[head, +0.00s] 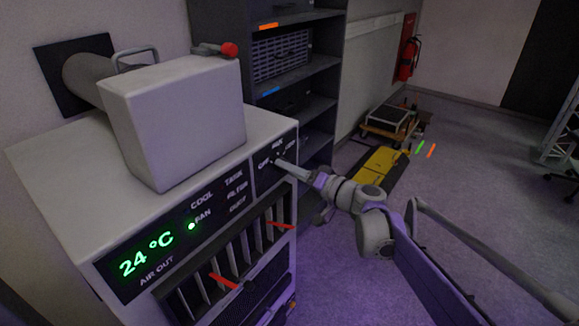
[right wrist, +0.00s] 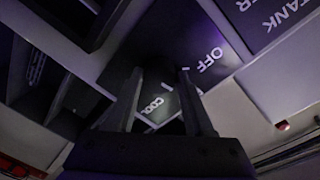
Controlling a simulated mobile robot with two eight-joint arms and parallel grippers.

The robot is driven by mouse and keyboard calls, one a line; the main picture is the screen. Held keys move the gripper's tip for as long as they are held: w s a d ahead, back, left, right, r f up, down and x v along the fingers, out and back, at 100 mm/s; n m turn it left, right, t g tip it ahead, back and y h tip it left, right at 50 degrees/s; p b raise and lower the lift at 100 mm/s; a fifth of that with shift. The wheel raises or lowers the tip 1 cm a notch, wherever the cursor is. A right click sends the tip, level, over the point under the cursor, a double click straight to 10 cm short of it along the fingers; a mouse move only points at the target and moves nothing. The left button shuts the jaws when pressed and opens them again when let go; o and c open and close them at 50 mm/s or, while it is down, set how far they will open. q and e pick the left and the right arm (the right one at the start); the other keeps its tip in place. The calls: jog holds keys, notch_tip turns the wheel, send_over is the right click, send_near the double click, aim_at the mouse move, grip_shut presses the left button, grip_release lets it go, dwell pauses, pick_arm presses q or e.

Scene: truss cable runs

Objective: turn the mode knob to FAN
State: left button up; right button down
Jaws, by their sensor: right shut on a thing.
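The mode knob's dark panel (head: 268,178) is on the front right of the cooling unit (head: 70,180). The label OFF (head: 264,163) is left of the knob, with two more small labels above and to the right. My right gripper (head: 280,162) reaches the panel from the right and is shut on the mode knob, which its fingers mostly hide. In the right wrist view, the two fingers (right wrist: 160,82) are against the panel, with OFF and COOL showing beside them. I cannot read the knob's pointer. My left gripper is out of view.
The display (head: 145,250) shows 24 °C, with a green light (head: 192,226) beside FAN. A grey box (head: 175,120) with a red-knobbed lever stands on top. Vent slats (head: 235,265) are below the panel.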

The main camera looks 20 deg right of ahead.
jog(key=shift+m, duration=0.6)
jog(key=shift+c, duration=1.4)
grip_release()
jog(key=shift+d, duration=0.1)
jog(key=v, duration=1)
jog(key=shift+s+d, duration=0.2)
jog(key=shift+s, duration=0.15)
